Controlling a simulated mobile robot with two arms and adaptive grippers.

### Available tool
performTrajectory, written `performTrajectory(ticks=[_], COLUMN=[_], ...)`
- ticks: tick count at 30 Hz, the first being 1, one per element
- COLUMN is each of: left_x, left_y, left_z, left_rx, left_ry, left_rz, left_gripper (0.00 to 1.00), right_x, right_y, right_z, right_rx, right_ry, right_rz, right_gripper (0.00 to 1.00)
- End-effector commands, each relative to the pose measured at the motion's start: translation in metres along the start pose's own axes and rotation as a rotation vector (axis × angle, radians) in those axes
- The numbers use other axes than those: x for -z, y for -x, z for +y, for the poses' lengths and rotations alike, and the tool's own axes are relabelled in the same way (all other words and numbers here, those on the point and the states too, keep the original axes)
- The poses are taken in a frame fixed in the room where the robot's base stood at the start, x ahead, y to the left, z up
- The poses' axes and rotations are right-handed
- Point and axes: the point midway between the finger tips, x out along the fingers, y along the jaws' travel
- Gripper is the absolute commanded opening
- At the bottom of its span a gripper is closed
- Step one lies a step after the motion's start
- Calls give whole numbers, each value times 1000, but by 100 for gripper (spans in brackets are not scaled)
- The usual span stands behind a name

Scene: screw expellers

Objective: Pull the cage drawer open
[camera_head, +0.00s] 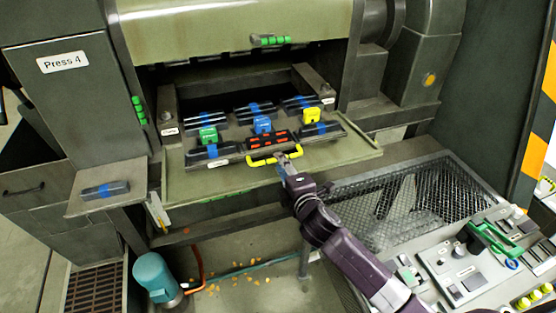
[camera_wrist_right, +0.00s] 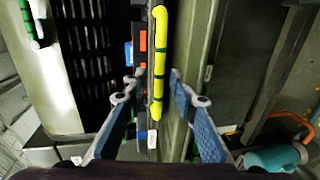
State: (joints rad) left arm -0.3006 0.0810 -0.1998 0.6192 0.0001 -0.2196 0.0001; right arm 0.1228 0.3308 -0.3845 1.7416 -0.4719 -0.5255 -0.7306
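The yellow handle (camera_head: 262,160) is at the front of the dark cage drawer assembly (camera_head: 228,160), in the press opening. In the right wrist view the handle (camera_wrist_right: 159,62) is a long yellow bar with dark green bands. My right gripper (camera_head: 284,160) is at the handle's right part in the head view. In the wrist view its two blue-padded fingers (camera_wrist_right: 154,84) are spread, one on each side of the bar, with gaps visible. It looks open and not closed on the handle. My left gripper is not in view.
Green (camera_head: 208,134), blue (camera_head: 262,124) and yellow (camera_head: 311,116) clamps sit among dark blocks above the handle. An olive ledge (camera_head: 353,154) lies beneath. A mesh-covered bin (camera_head: 430,205) and a control panel (camera_head: 470,265) are at right. A teal motor (camera_head: 153,275) stands lower left.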

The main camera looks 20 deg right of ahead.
Motion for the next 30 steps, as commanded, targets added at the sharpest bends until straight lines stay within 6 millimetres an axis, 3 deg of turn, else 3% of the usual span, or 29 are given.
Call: performTrajectory(ticks=[6,12,30], left_x=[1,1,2], left_y=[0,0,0], left_z=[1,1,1], left_rx=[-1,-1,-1], left_ry=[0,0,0], left_rz=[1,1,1], left_gripper=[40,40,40], right_x=[0,0,0], right_y=[28,40,42], right_z=[-1,1,2], right_rx=[1,-1,-4], right_ry=[0,0,0], right_rz=[0,0,0], right_gripper=[27,27,27])
